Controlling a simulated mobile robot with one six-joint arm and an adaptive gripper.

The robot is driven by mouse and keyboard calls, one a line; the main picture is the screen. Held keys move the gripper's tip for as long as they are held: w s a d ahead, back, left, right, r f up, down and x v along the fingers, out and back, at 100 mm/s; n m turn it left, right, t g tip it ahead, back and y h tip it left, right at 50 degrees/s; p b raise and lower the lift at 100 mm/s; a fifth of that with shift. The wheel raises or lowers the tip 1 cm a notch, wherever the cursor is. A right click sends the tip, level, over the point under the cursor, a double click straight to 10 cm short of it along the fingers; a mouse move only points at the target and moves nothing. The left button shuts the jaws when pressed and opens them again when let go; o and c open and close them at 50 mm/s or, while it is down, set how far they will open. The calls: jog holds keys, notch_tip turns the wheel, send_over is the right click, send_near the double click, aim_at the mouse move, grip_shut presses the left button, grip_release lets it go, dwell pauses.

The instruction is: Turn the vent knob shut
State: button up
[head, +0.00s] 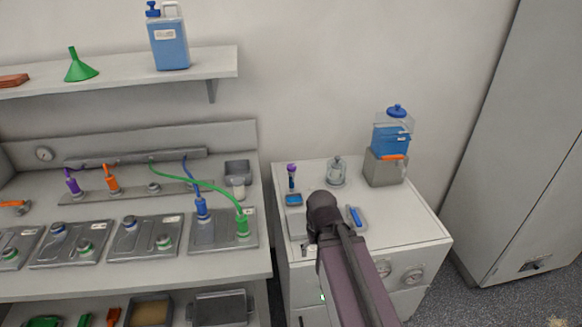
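I cannot pick out the vent knob for certain.
On the cabinet stand a blue-filled dispenser (391,135), a glass jar (336,172) and a purple-topped tube (292,176).

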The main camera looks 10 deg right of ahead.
notch_tip(320, 180, up, 12)
jog(key=p, duration=1.1)
jog(key=shift+f, duration=0.25)
jog(key=c, duration=0.5)
jog(key=shift+s+f, duration=0.1)
jog(key=shift+s, duration=0.05)
